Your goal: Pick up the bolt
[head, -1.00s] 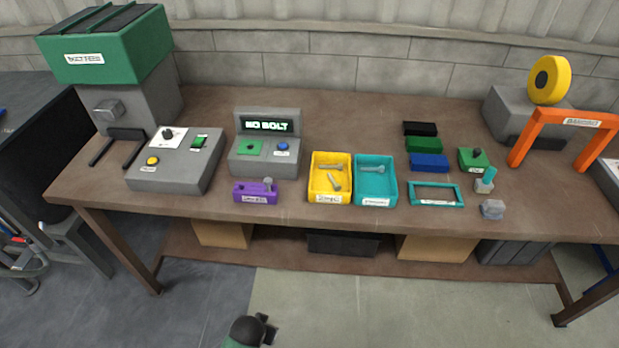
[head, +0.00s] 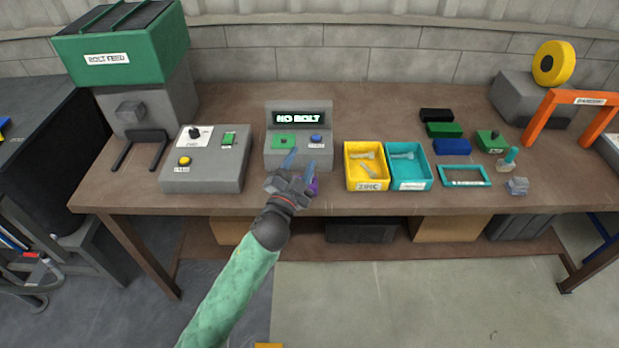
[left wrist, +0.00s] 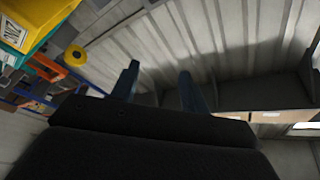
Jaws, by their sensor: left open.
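My left gripper (head: 299,165) is open, over the table's front edge, before the grey display box. It covers most of the purple holder (head: 313,186), of which only a small part shows. The bolt that stood in that holder is hidden behind my gripper. Other grey bolts lie in the yellow tray (head: 367,187) labelled ZINC and in the teal tray (head: 411,186). In the left wrist view my two fingers (left wrist: 157,84) stand apart with nothing seen between them. My right gripper is not in view.
The display box (head: 298,150) reads NO BOLT. A grey control box (head: 205,178) and the green-topped bolt feed (head: 122,60) stand to the left. Coloured blocks, a teal frame (head: 464,184) and an orange arch (head: 571,97) are to the right.

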